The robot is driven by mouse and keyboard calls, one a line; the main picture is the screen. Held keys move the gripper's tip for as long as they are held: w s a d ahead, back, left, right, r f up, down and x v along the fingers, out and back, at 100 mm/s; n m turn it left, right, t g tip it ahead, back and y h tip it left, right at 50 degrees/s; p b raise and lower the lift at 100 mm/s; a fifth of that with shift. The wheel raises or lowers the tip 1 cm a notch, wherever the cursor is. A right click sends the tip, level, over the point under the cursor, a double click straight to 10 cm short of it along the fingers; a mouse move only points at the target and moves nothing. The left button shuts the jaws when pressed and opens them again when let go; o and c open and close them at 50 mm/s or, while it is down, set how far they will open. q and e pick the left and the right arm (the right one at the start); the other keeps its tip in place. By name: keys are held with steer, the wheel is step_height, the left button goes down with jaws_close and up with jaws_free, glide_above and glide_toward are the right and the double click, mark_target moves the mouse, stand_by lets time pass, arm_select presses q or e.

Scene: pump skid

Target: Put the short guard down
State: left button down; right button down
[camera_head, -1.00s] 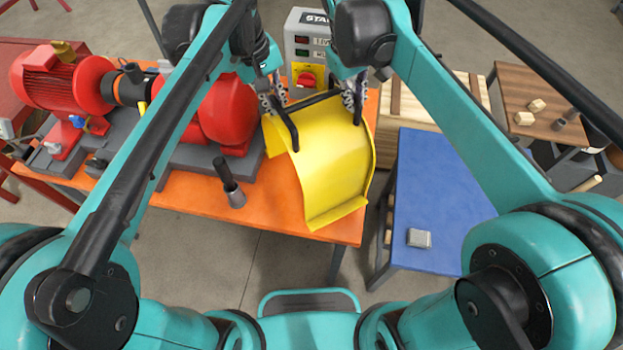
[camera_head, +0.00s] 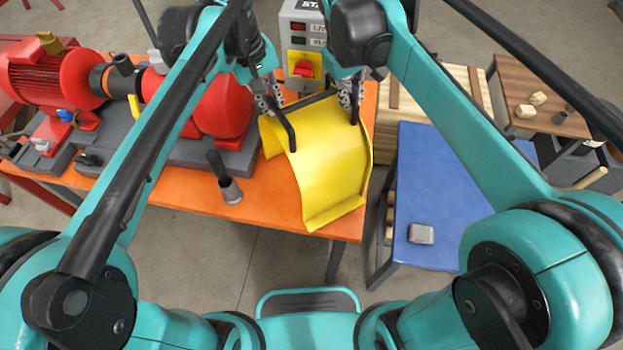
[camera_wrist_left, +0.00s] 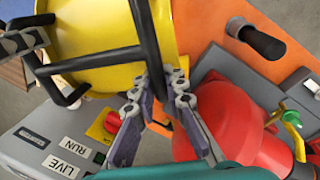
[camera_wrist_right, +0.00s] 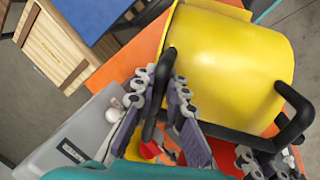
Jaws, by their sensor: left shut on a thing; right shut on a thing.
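The short guard (camera_head: 330,155) is a curved yellow sheet with black handles. It is over the right part of the orange table (camera_head: 262,205), right of the red pump (camera_head: 222,108). I cannot tell whether it touches the tabletop. My left gripper (camera_head: 271,103) is shut on its left handle, which shows in the left wrist view (camera_wrist_left: 147,45). My right gripper (camera_head: 349,97) is shut on its right handle, which shows in the right wrist view (camera_wrist_right: 157,95). The gripped parts of the handles are partly hidden by the fingers.
A grey control box (camera_head: 300,40) with a red switch stands behind the guard. A dark grey cylindrical tool (camera_head: 226,180) is on the table left of the guard. A blue table (camera_head: 435,190) with a small grey block (camera_head: 421,234) stands to the right, with a gap between.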

arm_select(q)
steer(key=shift+f, duration=0.45)
arm_select(e)
steer(key=shift+f, duration=0.45)
arm_select(q)
steer(key=c, duration=2)
jaws_free()
steer(key=shift+f+b, duration=0.15)
steer(key=shift+b, duration=0.25)
arm_select(e)
steer(key=c, duration=2)
jaws_free()
steer(key=shift+f, duration=0.15)
arm_select(q)
steer(key=o, duration=0.4)
arm_select(e)
steer(key=o, duration=0.4)
arm_select(q)
steer(key=shift+o, duration=0.2)
arm_select(e)
steer(key=shift+o, duration=0.2)
arm_select(q)
steer(key=shift+r, duration=0.25)
